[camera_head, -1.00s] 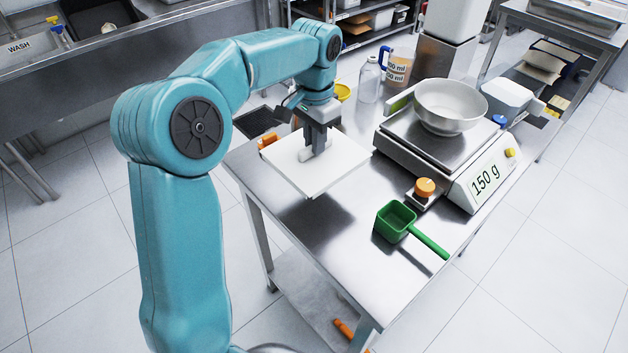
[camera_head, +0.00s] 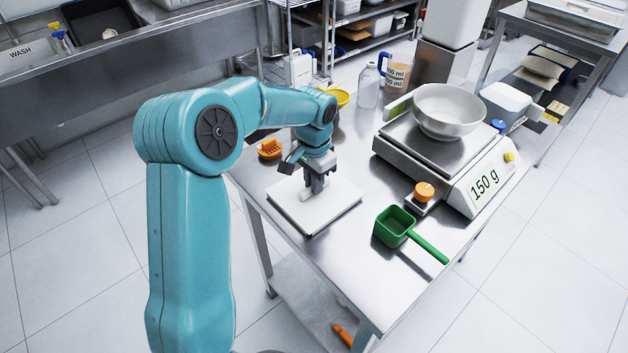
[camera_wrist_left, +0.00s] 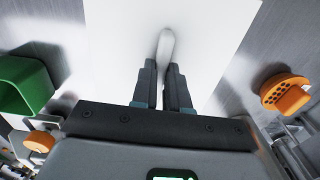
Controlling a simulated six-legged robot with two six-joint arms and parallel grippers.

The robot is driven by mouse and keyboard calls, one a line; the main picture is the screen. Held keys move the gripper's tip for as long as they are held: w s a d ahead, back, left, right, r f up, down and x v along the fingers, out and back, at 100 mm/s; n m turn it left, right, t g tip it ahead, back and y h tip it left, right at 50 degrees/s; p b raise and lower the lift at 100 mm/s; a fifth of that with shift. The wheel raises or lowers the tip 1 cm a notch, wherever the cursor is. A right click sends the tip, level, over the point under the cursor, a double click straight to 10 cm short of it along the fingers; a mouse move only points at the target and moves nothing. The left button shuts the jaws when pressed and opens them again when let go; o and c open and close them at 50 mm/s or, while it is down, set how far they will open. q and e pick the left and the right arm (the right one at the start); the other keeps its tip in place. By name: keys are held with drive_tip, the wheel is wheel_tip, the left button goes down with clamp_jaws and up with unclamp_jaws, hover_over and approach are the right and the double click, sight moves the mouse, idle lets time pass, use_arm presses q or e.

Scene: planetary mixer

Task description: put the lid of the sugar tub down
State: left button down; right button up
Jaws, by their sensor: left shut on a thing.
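The lid (camera_head: 318,210) is a flat white square plate with a raised handle. It lies low over the left part of the steel table, at or very near the surface; I cannot tell whether it fully touches. My left gripper (camera_head: 314,190) points down at its middle and is shut on the handle. In the left wrist view the fingers (camera_wrist_left: 166,85) close around the white handle (camera_wrist_left: 166,45), and the lid (camera_wrist_left: 120,30) fills the middle. I cannot pick out the sugar tub with certainty. My right gripper is not in view.
A green scoop (camera_head: 394,227) lies right of the lid, near an orange-topped button (camera_head: 424,192). A scale (camera_head: 480,190) reading 150 g carries a white bowl (camera_head: 450,110). The steel table (camera_head: 350,262) is bare in front.

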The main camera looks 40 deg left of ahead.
use_arm(q)
drive_tip(key=c, duration=1.1)
unclamp_jaws()
drive_tip(key=shift+f, duration=0.15)
wheel_tip(320, 180, up, 12)
drive_tip(key=shift+r+p, duration=0.2)
drive_tip(key=shift+p, duration=0.1)
